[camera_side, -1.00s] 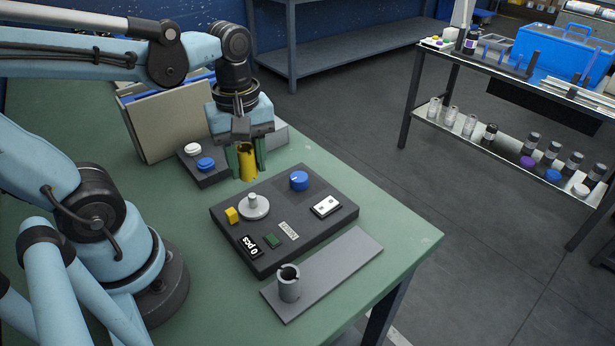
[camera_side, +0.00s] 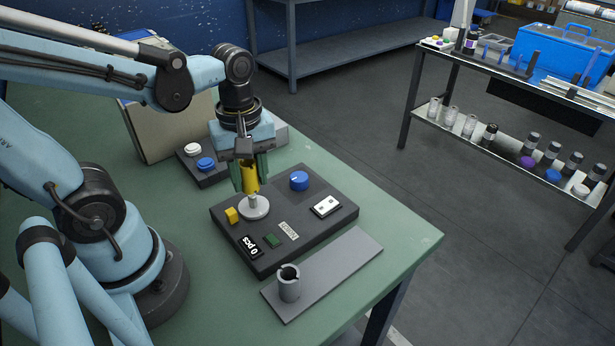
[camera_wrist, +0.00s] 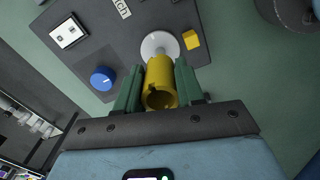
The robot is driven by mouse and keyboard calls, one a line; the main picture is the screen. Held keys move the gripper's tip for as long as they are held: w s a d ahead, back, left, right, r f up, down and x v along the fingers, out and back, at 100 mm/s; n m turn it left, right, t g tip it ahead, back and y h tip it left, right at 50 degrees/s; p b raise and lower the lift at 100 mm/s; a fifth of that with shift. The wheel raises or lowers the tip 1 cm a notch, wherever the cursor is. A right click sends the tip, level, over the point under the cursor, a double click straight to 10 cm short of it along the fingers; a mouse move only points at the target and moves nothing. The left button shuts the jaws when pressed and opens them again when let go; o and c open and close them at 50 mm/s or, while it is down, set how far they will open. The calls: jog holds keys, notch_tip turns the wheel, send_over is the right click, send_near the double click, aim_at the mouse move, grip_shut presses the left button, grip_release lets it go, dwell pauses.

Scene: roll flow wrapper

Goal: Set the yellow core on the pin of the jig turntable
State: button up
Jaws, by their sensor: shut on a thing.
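The yellow core (camera_side: 250,177) is a hollow yellow cylinder with a notch in its rim. My gripper (camera_side: 250,174) is shut on it, with green fingers on either side; the core also shows in the wrist view (camera_wrist: 160,84) between the fingers (camera_wrist: 158,88). The jig turntable (camera_side: 254,208) is a light grey disc with a short pin (camera_side: 253,199), on the dark jig box. The core is upright, close behind and above the pin in the side view. I cannot tell whether it touches the pin. In the wrist view the turntable (camera_wrist: 159,44) is partly hidden behind the core.
The jig box carries a blue knob (camera_side: 299,180), a yellow block (camera_side: 231,215), a white switch (camera_side: 325,206) and a green button (camera_side: 272,240). A grey plate (camera_side: 335,262) with a grey slotted cylinder (camera_side: 289,284) lies in front. A two-button box (camera_side: 205,165) stands behind.

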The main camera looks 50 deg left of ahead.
aim_at(251, 196)
jog(key=shift+f, duration=1.7)
dwell(0.7)
jog(key=shift+f, duration=0.3)
jog(key=shift+f, duration=0.15)
dwell(0.5)
jog(key=o, duration=1.1)
jog(key=shift+o, duration=0.3)
